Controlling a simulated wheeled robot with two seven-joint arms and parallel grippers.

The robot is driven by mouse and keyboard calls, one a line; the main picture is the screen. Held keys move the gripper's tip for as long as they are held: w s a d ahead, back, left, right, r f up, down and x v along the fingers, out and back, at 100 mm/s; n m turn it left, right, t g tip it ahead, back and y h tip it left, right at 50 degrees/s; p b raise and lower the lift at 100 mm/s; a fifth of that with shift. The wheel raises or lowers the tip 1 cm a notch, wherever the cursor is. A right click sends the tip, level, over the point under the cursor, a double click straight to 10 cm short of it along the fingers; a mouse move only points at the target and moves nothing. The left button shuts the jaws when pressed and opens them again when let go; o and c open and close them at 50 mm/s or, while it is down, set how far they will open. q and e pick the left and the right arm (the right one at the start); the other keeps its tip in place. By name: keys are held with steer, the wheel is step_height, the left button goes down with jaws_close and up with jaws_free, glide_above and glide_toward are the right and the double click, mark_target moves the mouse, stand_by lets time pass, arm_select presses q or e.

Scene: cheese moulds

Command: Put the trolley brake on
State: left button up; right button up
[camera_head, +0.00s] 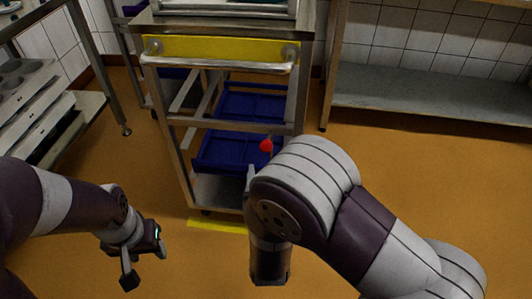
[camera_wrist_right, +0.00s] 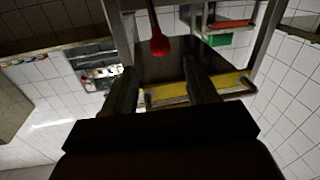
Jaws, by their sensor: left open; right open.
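The trolley (camera_head: 287,122) stands ahead of me, a metal frame with a yellow panel and a bar handle across its top front. A red knob (camera_head: 266,146) shows low on its front side, just above my right arm; I take it for the brake lever's end. In the right wrist view the red knob (camera_wrist_right: 160,45) hangs on a thin rod, beyond the fingertips and in line with the gap between them. My right gripper (camera_wrist_right: 160,78) is open and empty; my arm mostly hides it in the head view. My left gripper (camera_head: 145,261) is open and empty, low at left.
Blue crates (camera_head: 236,150) sit inside the trolley. A yellow floor strip (camera_head: 217,226) lies at its foot. A rack with trays (camera_head: 40,115) stands at left, a metal shelf table (camera_head: 430,100) at back right. The orange floor between is clear.

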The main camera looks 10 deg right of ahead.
mark_target(266, 149)
arm_select(q)
steer(key=shift+f+b, duration=0.65)
steer(key=shift+f, duration=0.1)
arm_select(e)
steer(key=w, duration=0.3)
steer(key=w+d, duration=0.1)
steer(key=w, duration=0.5)
steer(key=shift+d, duration=0.2)
